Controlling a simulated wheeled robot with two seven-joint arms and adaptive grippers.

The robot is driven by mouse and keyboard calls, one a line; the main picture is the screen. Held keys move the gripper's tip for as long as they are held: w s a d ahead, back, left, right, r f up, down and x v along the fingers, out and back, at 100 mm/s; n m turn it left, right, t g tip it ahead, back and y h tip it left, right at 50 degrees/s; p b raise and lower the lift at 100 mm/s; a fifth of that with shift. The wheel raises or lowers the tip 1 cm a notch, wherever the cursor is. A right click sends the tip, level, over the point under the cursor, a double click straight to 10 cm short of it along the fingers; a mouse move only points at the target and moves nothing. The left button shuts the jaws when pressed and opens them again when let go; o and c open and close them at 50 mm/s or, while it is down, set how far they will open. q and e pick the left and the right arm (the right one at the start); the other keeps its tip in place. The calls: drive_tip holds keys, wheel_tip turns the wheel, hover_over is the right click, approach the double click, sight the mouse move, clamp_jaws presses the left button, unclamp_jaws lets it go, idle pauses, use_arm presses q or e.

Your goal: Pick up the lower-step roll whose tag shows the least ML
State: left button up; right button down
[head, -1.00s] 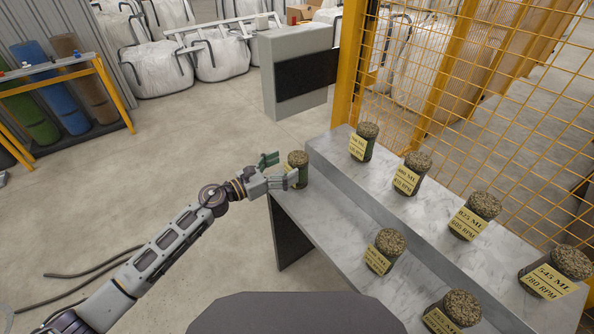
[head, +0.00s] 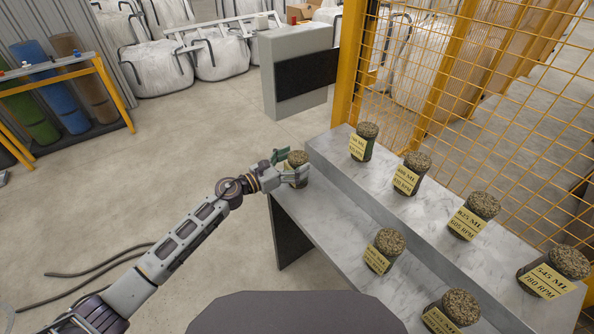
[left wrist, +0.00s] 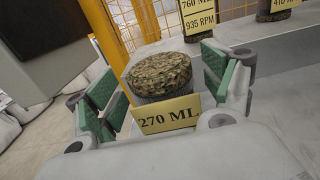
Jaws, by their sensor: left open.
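A turf roll with a mottled brown-green top (head: 298,157) stands upright at the far left end of the lower step (head: 335,215). In the left wrist view this roll (left wrist: 160,75) carries a yellow tag reading 270 ML. My left gripper (head: 291,170) is open, its green-padded fingers on either side of that roll; I cannot tell whether they touch it. Two more lower-step rolls stand nearer, a middle roll (head: 389,241) and a front roll (head: 460,307); their tags are too small to read surely. My right gripper is not in view.
The upper step (head: 437,222) holds several tagged rolls, including an 825 ML roll (head: 484,205) and a 545 ML roll (head: 568,263). A yellow mesh fence (head: 500,80) stands behind. A grey cabinet (head: 298,70) stands at the back. Open floor lies left of the steps.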

use_arm(q)
drive_tip(key=shift+w+d, duration=0.35)
drive_tip(key=shift+d, duration=0.1)
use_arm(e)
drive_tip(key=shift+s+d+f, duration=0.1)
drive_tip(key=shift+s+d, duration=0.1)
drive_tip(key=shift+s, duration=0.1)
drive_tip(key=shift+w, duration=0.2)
use_arm(q)
drive_tip(key=c, duration=1.4)
drive_tip(key=shift+o, duration=0.2)
drive_tip(key=shift+r, duration=0.2)
